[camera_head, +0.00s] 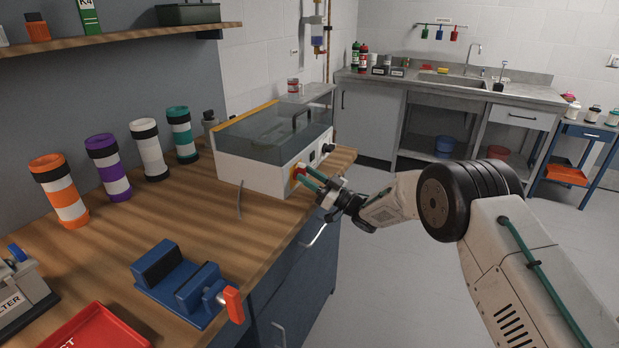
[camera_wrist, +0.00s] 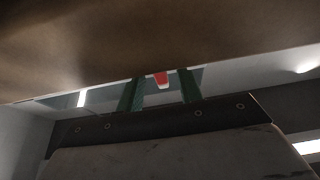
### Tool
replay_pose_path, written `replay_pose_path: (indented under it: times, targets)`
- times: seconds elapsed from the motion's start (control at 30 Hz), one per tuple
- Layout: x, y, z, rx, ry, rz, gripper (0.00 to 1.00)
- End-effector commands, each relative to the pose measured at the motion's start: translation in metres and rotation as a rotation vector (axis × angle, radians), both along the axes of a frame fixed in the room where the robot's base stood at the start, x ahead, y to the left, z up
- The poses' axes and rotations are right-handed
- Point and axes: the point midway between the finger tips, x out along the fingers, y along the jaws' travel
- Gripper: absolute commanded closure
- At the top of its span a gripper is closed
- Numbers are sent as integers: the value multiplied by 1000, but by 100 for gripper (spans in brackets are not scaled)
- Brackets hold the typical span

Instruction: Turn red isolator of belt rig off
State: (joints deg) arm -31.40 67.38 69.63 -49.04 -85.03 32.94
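The belt rig (camera_head: 250,165) is a white box with a clear, yellow-edged cover at the right end of the wooden bench. Its red isolator (camera_head: 297,171) sits on a yellow plate on the front face, partly hidden by my gripper (camera_head: 306,176). My gripper's green fingers point at the isolator from the front. In the wrist view, the red isolator handle (camera_wrist: 161,79) shows between the two green fingers (camera_wrist: 158,92), with a gap on each side. The fingers are apart and do not visibly touch the handle. The handle's exact angle is hard to tell.
A blue vise (camera_head: 180,285) with an orange handle and a red tray (camera_head: 95,328) are on the near bench. Several banded tubes (camera_head: 105,165) stand along the wall. A dark knob (camera_head: 328,148) is right of the isolator. Floor to the right is clear.

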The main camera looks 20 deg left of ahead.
Motion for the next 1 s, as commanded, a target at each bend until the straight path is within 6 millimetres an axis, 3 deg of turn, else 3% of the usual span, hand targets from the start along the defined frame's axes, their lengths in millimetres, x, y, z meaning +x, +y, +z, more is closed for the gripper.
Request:
replay_pose_path:
  times: [0.53, 1.0]
  targets:
    - [-4, -67, -28, -2, 1, -2, 64]
    - [-5, -73, -30, 0, 0, -1, 64]
